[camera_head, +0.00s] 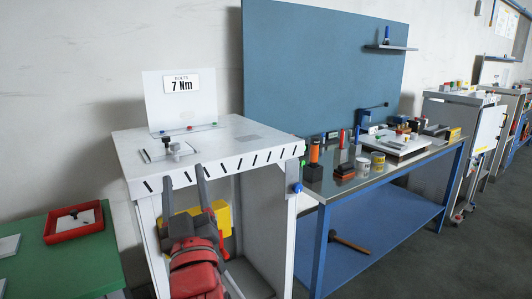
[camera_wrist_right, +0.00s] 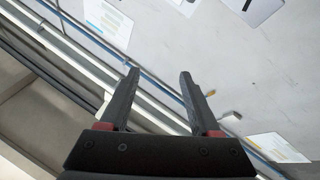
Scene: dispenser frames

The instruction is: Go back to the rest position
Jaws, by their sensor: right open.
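My right gripper (camera_head: 185,186) shows in the head view in front of the white dispenser stand (camera_head: 222,150). Its two dark fingers point up and are spread apart with nothing between them. Its red and dark body hides part of the stand's front and part of a yellow thing (camera_head: 222,215) behind it. In the right wrist view the same gripper (camera_wrist_right: 157,80) is open and empty, with a pale wall behind its fingers. My left gripper is in neither view.
A sign reading 7 Nm (camera_head: 181,84) stands on the stand. A green table (camera_head: 65,265) with a red tray (camera_head: 73,238) is at the left. A blue workbench (camera_head: 385,205) holding tools and cans is at the right. Grey floor (camera_head: 460,255) lies clear at the lower right.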

